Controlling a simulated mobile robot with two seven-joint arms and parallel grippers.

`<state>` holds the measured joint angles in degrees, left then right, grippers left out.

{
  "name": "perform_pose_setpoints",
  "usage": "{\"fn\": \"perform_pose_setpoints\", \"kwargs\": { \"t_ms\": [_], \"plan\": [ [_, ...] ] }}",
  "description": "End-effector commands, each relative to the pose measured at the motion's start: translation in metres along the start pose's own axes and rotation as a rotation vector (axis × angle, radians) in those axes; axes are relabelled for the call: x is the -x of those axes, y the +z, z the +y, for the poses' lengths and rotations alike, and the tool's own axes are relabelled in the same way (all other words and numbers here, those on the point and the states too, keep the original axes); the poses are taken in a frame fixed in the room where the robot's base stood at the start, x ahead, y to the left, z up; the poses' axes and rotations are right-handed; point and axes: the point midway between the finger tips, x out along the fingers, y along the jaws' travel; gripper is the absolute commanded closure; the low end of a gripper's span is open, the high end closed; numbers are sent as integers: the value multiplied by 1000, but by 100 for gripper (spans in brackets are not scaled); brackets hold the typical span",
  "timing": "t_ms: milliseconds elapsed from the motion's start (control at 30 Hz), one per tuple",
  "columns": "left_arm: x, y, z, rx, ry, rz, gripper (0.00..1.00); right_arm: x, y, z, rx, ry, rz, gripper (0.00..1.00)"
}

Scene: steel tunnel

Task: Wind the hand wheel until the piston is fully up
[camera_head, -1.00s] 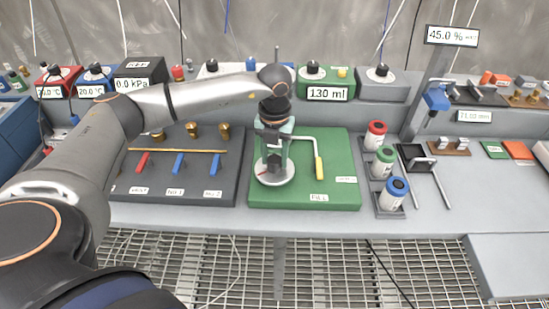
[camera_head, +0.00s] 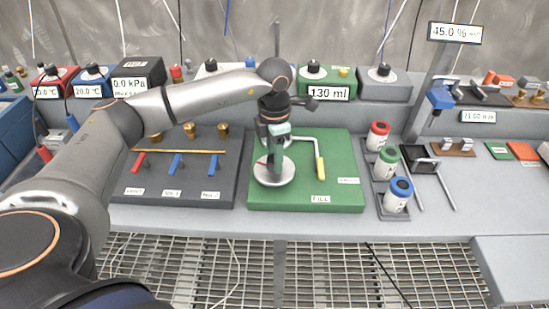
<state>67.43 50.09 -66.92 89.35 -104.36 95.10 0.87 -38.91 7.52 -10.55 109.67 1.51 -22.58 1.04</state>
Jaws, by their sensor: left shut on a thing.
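The hand wheel is a pale round disc (camera_head: 274,173) lying flat on the green panel (camera_head: 335,190) marked FILL. My left gripper (camera_head: 275,150) points straight down over the wheel from above and is shut on a part of it. Its fingers hide the wheel's grip, so the exact hold is unclear. I cannot make out the piston for certain. A thin grey upright rod (camera_head: 277,38) rises behind my left arm, its lower part hidden. A display (camera_head: 328,94) behind the panel reads 130 ml. My right gripper is not in view.
A bent pipe with a yellow handle (camera_head: 320,168) stands close right of the wheel. A dark panel (camera_head: 180,190) with red and blue levers is to the left. A rack with red, green and blue capped jars (camera_head: 387,165) stands to the right.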

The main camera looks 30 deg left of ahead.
Motion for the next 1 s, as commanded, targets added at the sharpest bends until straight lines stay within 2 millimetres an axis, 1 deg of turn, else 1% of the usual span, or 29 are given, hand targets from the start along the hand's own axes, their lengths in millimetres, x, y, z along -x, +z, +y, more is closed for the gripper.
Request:
{"fn": "perform_pose_setpoints", "kwargs": {
  "t_ms": [533,833,1000],
  "plan": [
    [0,1,1,-519,3,-5,100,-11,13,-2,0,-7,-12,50],
    [0,0,1,-801,3,-3,100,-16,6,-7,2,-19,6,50],
    [1,1,1,-945,4,-4,100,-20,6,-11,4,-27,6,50]
  ]
}}
